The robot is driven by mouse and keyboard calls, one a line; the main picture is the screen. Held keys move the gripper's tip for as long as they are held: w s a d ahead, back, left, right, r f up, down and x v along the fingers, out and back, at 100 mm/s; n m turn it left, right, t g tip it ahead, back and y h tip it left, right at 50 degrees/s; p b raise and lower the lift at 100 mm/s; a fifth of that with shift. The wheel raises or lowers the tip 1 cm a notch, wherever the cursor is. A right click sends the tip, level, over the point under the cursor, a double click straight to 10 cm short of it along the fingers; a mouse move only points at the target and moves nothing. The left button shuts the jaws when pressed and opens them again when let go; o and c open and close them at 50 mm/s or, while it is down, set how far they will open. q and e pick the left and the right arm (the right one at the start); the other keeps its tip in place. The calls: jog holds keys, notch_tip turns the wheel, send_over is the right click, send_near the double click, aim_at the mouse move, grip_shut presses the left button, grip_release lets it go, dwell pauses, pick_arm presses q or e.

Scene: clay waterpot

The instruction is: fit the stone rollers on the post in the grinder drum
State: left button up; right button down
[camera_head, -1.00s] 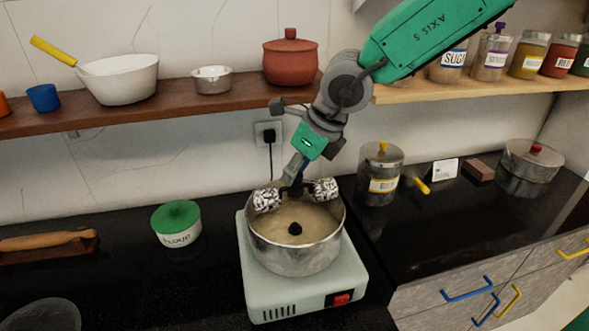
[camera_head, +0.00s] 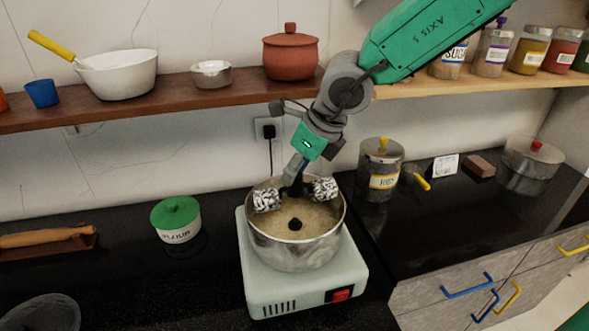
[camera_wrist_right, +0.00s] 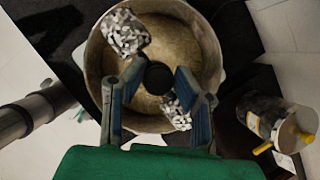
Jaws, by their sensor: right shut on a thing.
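The stone rollers (camera_head: 267,201) are two speckled black-and-white cylinders joined by a dark middle piece. They hang at the back of the grinder drum (camera_head: 300,254), at about rim height. The drum is a steel pot with a tan floor. Its short black post (camera_head: 295,225) stands in the middle, in front of and below the rollers, apart from them. My right gripper (camera_head: 293,188) is shut on the dark middle piece. In the right wrist view my gripper's fingers (camera_wrist_right: 157,92) flank this round black piece, with a roller (camera_wrist_right: 124,31) on either side. My left gripper is not in view.
The drum sits on a pale base (camera_head: 258,283) with a red switch. A green-lidded tub (camera_head: 176,219) stands to the left, and a yellow-knobbed canister (camera_head: 381,168) to the right. A wooden shelf (camera_head: 200,90) runs behind the arm. The counter front left of the base is mostly clear.

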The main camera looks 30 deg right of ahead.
jog(key=shift+f+b, duration=2.2)
jog(key=shift+f, duration=1.35)
jog(key=shift+f, duration=0.7)
dwell(1.2)
jog(key=c, duration=1.2)
grip_release()
jog(key=shift+o, duration=0.2)
jog(key=o, duration=0.6)
jog(key=shift+f, duration=0.1)
jog(key=shift+c, duration=0.2)
